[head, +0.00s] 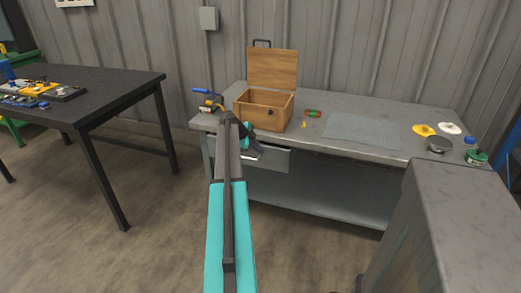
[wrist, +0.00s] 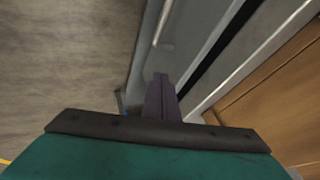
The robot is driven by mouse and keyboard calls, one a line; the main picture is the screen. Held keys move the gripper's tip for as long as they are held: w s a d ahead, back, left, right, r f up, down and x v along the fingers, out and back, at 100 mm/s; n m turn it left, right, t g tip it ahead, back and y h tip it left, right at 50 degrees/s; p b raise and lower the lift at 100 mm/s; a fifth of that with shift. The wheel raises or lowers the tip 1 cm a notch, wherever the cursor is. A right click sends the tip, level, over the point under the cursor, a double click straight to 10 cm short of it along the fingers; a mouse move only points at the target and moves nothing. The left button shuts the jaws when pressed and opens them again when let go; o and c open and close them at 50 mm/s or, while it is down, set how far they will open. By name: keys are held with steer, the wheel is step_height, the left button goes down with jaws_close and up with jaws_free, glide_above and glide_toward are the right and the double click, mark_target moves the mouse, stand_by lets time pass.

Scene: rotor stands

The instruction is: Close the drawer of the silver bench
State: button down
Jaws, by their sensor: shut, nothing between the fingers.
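The silver bench (head: 386,152) stands along the wall. Its drawer (head: 272,161) shows below the left part of the top, with its front standing out from the bench. The drawer also shows in the wrist view (wrist: 185,40), with a handle (wrist: 163,22) and a dark gap between it and the bench edge. My gripper (head: 260,152) is at the upper part of the drawer front, its fingers shut and empty. In the wrist view the purple fingers (wrist: 160,82) overlap the drawer; I cannot tell if they touch it. My arm hides the drawer's left part.
A wooden box (head: 262,110) with its lid up stands on the bench above the drawer. A blue-handled tool (head: 208,98) is left of it. A dark table (head: 105,86) stands at left. A grey block (head: 470,220) fills the right foreground. Floor between is clear.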

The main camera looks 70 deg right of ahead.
steer(key=a+v, duration=0.1)
steer(key=v, duration=0.9)
steer(key=shift+a+b, duration=0.15)
steer(key=shift+b, duration=0.25)
steer(key=shift+s, duration=0.1)
